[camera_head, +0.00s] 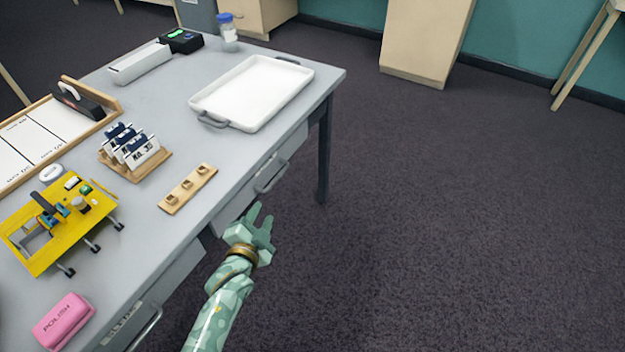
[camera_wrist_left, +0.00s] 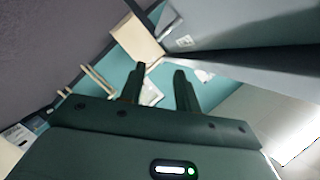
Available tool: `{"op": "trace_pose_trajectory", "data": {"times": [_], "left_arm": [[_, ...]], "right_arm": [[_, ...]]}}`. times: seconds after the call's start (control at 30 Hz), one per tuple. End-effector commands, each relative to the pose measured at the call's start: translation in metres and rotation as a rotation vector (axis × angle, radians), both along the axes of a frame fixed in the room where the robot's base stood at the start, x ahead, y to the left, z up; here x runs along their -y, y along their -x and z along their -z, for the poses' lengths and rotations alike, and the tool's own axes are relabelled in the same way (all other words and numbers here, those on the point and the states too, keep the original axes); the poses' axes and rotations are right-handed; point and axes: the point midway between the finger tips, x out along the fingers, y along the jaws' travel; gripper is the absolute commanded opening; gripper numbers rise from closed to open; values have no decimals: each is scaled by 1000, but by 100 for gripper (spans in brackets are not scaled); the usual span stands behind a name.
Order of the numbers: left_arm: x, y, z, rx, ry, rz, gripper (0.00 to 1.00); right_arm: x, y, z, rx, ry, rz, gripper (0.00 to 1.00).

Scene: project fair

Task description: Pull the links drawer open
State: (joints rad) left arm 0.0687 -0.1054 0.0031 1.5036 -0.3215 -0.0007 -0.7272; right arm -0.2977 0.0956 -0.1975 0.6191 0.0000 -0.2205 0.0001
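The grey table has two drawers in its side. The far drawer (camera_head: 243,196) has a bar handle (camera_head: 270,174) and looks shut. The near drawer (camera_head: 122,322) has a label and a handle (camera_head: 148,328) and also looks shut. I cannot read which one is the links drawer. My left gripper (camera_head: 261,214) is open and empty, in front of the table's side, near the far drawer and apart from its handle. Its two fingers also show spread in the left wrist view (camera_wrist_left: 158,74), with nothing between them. My right gripper is not in view.
On the table are a white tray (camera_head: 255,92), a wooden strip (camera_head: 188,189), a tag rack (camera_head: 136,155), a yellow stand (camera_head: 60,222) and a pink block (camera_head: 64,320). A table leg (camera_head: 323,150) stands beyond the far drawer. The carpet (camera_head: 430,220) at right is clear.

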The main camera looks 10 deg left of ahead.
Motion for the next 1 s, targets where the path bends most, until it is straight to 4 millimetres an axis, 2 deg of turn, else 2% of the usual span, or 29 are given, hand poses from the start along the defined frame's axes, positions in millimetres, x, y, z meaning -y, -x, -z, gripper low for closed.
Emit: {"op": "trace_pose_trajectory", "data": {"times": [0.17, 0.3, 0.37, 0.5, 0.6, 0.7, 0.83, 1.0], "left_arm": [[0, -8, 4, 0, -69, 18, 32], [1, -33, 14, -3, -66, 18, 32], [1, -48, 19, -5, -66, 18, 32], [1, -84, 30, -8, -64, 19, 32], [1, -108, 35, -8, -64, 18, 32], [1, -128, 39, -8, -63, 18, 32], [2, -146, 41, -7, -64, 18, 32], [2, -156, 39, -6, -64, 18, 32]], "right_arm": [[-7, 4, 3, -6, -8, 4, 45], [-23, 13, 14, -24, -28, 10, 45], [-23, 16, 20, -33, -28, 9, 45], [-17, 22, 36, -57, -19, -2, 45], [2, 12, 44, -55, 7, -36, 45], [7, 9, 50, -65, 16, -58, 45], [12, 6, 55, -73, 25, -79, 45], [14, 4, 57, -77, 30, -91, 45]]}}
